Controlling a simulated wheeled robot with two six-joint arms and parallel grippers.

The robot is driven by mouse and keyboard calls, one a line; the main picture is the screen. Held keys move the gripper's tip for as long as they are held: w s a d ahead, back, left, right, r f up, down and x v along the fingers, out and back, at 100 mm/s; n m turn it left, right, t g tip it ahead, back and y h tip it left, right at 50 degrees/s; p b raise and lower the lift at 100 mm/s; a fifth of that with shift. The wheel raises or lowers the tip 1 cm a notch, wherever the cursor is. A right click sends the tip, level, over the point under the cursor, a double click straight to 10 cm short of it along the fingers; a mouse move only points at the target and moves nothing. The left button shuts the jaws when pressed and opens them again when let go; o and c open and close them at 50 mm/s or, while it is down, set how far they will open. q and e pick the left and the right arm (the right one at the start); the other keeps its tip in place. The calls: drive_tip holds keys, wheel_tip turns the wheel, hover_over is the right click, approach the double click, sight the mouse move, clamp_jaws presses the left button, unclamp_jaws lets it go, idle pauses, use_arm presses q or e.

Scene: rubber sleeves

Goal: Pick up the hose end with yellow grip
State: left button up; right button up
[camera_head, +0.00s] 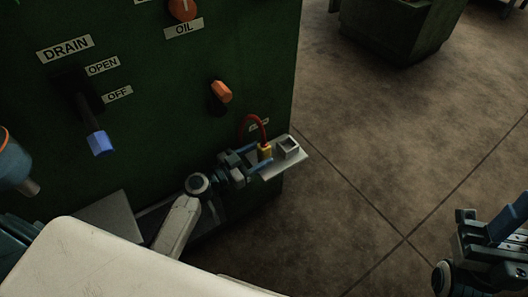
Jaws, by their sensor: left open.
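A short red hose (250,122) arches near the lower right corner of the green machine panel. Its end with the yellow grip (265,152) points down over a small light shelf. My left gripper (260,157) is open, with its fingers reaching to the yellow grip from the left. The grip appears to lie between or just beyond the fingertips; I cannot tell whether they touch it. My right gripper (486,228) is at the right edge, partly cut off, over the floor and away from the hose.
The light shelf (268,170) carries a small square metal socket (288,148) beside the yellow grip. The green panel (160,110) has an orange knob (221,92) and a blue drain lever (99,142). Open floor (350,180) lies to the right.

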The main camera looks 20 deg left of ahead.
sight(269, 150)
use_arm(q)
drive_tip(key=x, duration=0.4)
drive_tip(key=shift+d+f+p, duration=0.1)
drive_tip(key=shift+d+p, duration=0.1)
drive_tip(key=shift+p, duration=0.1)
drive_tip(key=c, duration=1.1)
drive_tip(key=shift+w, duration=0.1)
